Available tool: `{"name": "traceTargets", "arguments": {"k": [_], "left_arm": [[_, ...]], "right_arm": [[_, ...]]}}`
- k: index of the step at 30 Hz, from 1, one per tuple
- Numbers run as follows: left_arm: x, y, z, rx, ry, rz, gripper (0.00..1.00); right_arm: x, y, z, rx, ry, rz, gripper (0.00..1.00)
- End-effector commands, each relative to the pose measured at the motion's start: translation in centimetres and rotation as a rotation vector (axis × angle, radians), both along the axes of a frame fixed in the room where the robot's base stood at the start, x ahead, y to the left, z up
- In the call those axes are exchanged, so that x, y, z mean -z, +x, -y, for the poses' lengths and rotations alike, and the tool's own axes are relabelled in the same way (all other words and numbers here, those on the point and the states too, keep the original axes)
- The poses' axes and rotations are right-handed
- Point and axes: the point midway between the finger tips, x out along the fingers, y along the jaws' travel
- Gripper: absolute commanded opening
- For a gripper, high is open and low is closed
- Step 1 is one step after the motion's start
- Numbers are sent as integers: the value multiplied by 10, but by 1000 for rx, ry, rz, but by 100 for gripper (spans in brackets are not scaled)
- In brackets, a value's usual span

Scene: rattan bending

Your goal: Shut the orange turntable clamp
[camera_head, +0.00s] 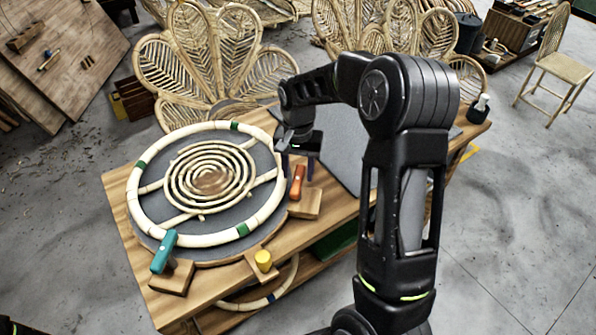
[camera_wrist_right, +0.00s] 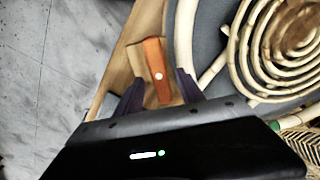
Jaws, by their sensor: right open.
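The orange turntable clamp (camera_head: 297,182) is a short orange lever on a wooden block (camera_head: 305,204) at the right rim of the turntable. It stands up and tilts slightly. My right gripper (camera_head: 299,168) is over it, fingers pointing down and apart. In the right wrist view the orange lever (camera_wrist_right: 155,70) shows between the two open fingers (camera_wrist_right: 157,88) of that gripper; I cannot tell whether they touch it. The turntable (camera_head: 265,165) carries a pale rattan ring (camera_head: 135,205) with green bands and a rattan spiral (camera_head: 210,180). My left gripper is not in view.
A teal clamp (camera_head: 164,252) and a yellow knob (camera_head: 263,258) sit on blocks along the turntable's front edge. A grey mat (camera_head: 345,160) covers the table's right part. Rattan chair backs (camera_head: 205,60) stand behind the table. A wooden chair (camera_head: 555,65) is at far right.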

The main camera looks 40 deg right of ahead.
Motion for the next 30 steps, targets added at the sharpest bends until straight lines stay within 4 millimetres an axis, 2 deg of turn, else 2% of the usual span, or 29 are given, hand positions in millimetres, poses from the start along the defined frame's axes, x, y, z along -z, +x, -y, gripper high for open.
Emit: {"name": "traceTargets", "arguments": {"k": [4, 12, 27, 30], "left_arm": [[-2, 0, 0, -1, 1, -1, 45], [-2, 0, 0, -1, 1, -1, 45], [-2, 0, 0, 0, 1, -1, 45], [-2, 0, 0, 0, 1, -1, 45]], "right_arm": [[11, -1, 0, -1, 0, -1, 45], [12, 0, 0, -1, 0, 0, 45], [12, 0, 0, -1, 0, 0, 5], [12, 0, 0, -1, 0, 0, 0]]}}
